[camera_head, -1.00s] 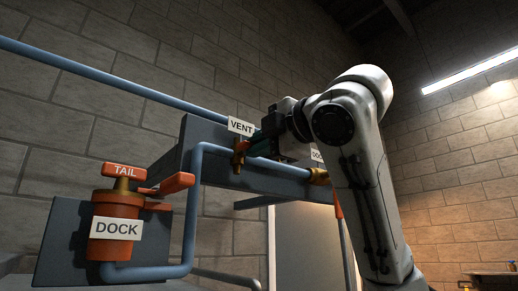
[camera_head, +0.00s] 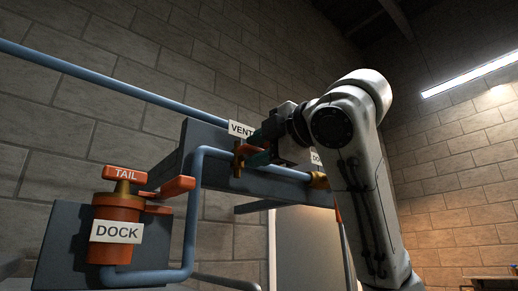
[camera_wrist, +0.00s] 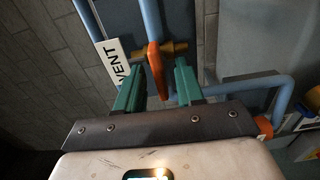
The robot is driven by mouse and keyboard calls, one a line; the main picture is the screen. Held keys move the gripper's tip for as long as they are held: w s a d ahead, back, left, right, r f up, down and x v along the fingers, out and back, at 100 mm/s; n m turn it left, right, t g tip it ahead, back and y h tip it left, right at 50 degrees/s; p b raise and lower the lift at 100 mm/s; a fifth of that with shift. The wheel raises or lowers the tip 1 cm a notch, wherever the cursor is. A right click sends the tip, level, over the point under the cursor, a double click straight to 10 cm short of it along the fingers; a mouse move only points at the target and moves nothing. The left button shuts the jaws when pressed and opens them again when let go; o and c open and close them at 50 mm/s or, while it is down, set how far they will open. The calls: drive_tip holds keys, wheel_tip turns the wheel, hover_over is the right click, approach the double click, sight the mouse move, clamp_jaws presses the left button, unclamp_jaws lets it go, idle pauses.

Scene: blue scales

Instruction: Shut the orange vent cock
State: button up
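The orange vent cock handle (camera_wrist: 155,60) is a flat lever on a brass valve body (camera_wrist: 176,48) set in a blue pipe. In the wrist view, my gripper (camera_wrist: 158,78) is open, with one green finger on each side of the lever. A gap shows on both sides of it. In the head view, my gripper (camera_head: 262,146) is at the brass vent valve (camera_head: 238,162), just right of the VENT label (camera_head: 240,129). The label also shows in the wrist view (camera_wrist: 118,63).
A grey panel (camera_head: 275,184) lies behind my gripper.

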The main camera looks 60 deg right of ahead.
drive_tip(key=shift+s, duration=0.1)
drive_tip(key=b+v, duration=0.3)
drive_tip(key=v, duration=0.7)
drive_tip(key=shift+s+b, duration=0.3)
drive_tip(key=shift+b, duration=0.05)
drive_tip(key=shift+a, duration=0.15)
